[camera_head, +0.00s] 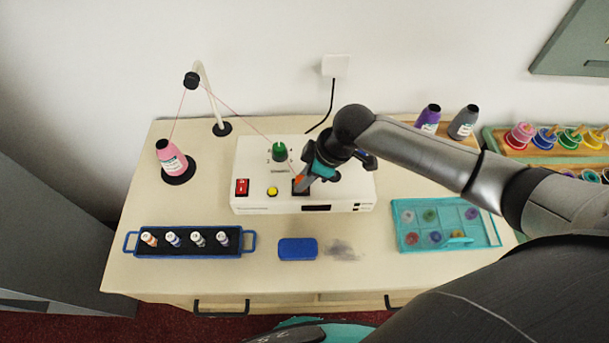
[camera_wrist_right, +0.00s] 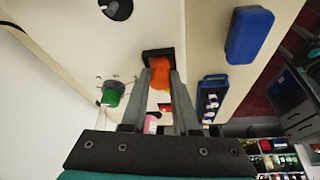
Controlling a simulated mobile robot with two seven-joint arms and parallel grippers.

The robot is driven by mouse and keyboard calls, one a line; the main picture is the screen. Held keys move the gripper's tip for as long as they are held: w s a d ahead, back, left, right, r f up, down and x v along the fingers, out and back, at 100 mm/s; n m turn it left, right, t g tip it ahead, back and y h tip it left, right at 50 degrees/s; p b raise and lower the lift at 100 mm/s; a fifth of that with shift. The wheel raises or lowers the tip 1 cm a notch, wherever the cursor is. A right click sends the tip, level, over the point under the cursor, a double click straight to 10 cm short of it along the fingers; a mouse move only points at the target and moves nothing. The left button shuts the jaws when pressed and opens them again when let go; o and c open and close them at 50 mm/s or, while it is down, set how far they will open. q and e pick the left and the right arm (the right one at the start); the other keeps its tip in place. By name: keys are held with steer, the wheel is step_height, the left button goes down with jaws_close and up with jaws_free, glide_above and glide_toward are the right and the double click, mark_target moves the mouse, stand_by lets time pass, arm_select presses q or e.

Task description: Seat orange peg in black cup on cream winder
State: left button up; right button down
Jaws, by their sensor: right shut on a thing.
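The cream winder (camera_head: 255,203) stands at the middle of the counter, with a red switch (camera_head: 242,187), a yellow button (camera_head: 272,191) and a green-topped spindle (camera_head: 280,150). The black cup (camera_head: 302,190) is on its top, right of the yellow button; it also shows in the right wrist view (camera_wrist_right: 152,53). My right gripper (camera_head: 303,181) is shut on the orange peg (camera_wrist_right: 161,74) right at the cup. The peg's far end meets the cup's opening in the wrist view; I cannot tell how deep it sits. My left gripper is not in view.
A pink thread cone (camera_head: 171,158) stands left, its thread running over a white guide arm (camera_head: 208,92) to the winder. In front are a blue-handled black tray (camera_head: 195,250) of small spools, a blue block (camera_head: 297,249) and a teal box (camera_head: 410,240). Purple (camera_head: 429,116) and grey (camera_head: 464,122) cones stand behind.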

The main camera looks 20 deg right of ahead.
steer(key=c, duration=0.6)
jaws_free()
steer(key=shift+r, duration=0.1)
steer(key=p+v, duration=0.1)
steer(key=v, duration=1.4)
